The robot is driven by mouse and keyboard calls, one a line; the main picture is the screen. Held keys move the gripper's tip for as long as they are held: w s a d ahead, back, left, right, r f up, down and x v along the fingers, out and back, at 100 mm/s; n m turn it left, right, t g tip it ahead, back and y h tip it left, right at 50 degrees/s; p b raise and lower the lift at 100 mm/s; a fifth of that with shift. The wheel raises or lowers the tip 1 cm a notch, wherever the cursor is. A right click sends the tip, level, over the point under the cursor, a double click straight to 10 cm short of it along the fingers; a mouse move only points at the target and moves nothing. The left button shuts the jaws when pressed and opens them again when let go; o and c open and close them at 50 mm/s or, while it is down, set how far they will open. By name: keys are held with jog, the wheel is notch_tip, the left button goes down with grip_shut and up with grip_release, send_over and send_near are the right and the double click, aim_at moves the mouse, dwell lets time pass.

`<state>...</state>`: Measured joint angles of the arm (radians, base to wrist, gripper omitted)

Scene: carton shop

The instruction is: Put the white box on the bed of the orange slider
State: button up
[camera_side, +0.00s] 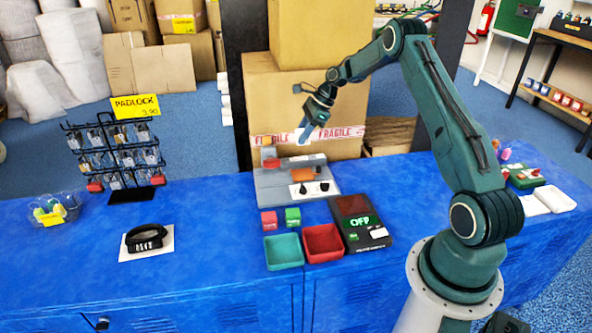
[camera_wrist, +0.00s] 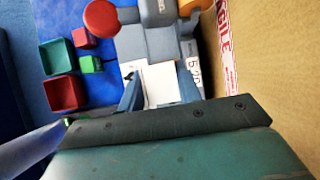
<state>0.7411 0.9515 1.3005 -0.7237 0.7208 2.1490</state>
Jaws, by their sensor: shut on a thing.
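My gripper (camera_side: 303,130) is shut on the white box (camera_side: 301,136) and holds it in the air above the grey fixture (camera_side: 268,190). In the wrist view the white box (camera_wrist: 160,86) sits between my two fingers (camera_wrist: 160,92). An orange piece (camera_side: 302,174), which looks like the slider, lies on the grey fixture below and apart from the box. An orange part (camera_wrist: 188,6) shows at the top edge of the wrist view, partly cut off. The slider's bed is too small to make out clearly.
A red bin (camera_side: 323,243), a teal bin (camera_side: 283,251) and small red (camera_side: 269,220) and green (camera_side: 293,217) blocks stand in front of the fixture. A dark device reading OFF (camera_side: 356,222) is beside them. A large carton (camera_side: 290,100) rises close behind.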

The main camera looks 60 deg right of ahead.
jog(key=shift+f, duration=6.3)
jog(key=shift+f, duration=0.15)
jog(key=o, duration=1)
jog(key=v, duration=1.2)
jog(key=shift+r, duration=0.25)
